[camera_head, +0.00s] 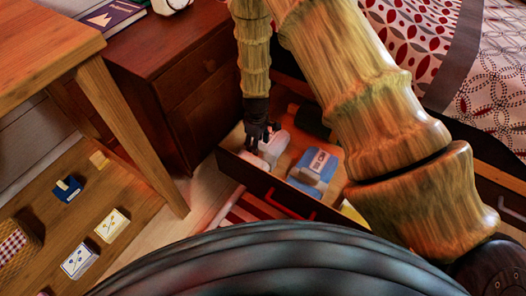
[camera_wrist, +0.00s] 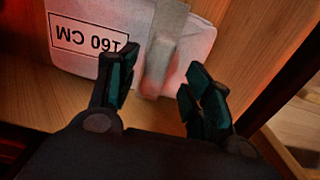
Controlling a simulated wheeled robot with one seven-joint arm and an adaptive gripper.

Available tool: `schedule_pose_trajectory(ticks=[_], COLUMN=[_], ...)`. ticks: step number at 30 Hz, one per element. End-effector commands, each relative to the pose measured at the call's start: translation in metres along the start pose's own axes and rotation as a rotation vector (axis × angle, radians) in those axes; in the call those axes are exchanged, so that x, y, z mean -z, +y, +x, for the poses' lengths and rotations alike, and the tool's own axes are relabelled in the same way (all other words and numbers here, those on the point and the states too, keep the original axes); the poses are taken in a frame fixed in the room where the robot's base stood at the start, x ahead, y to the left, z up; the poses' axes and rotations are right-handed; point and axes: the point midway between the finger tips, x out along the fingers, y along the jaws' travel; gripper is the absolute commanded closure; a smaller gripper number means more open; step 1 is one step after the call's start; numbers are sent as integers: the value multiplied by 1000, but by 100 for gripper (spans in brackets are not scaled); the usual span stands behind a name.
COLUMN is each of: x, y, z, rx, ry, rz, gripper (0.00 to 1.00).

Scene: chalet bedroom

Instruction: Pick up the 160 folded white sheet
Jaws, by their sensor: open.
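The folded white sheet (camera_wrist: 185,60) lies in an open drawer and bears a "160 CM" label, upside down in the wrist view. A pale upright strip or handle stands up from its near part. My gripper (camera_wrist: 158,90) is open, with one finger on each side of this strip; I cannot tell whether they touch it. In the head view, my gripper (camera_head: 262,137) reaches down into the drawer at the white sheet (camera_head: 274,146), partly hiding it. A blue and white folded item (camera_head: 316,172) with a label lies to its right in the same drawer.
The drawer front (camera_head: 262,186) with a red handle stands close to my gripper. A dark wooden cabinet (camera_head: 190,80) is to the left. The bed (camera_head: 430,45) is at upper right. A wooden table (camera_head: 50,40) and a low shelf with small boxes are at left.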

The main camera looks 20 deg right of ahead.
Motion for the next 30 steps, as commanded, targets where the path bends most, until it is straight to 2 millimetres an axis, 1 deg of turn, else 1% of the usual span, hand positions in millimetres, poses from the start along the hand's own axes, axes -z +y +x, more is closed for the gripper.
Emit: schedule_pose_trajectory(ticks=[1,9,12,19,20,21,26,27,28,30], x=[0,0,0,0,0,0,0,0,0,0], y=[1,3,3,4,3,3,3,3,3,3], z=[9,38,43,42,42,42,42,42,42,43], rx=[0,1,0,0,0,0,0,0,0,0], ry=[-1,-2,-1,-1,-1,-1,-1,-1,-1,-1], rz=[1,1,2,2,2,2,1,1,1,1], gripper=[50,50,50,50,52,59,88,96,100,100])
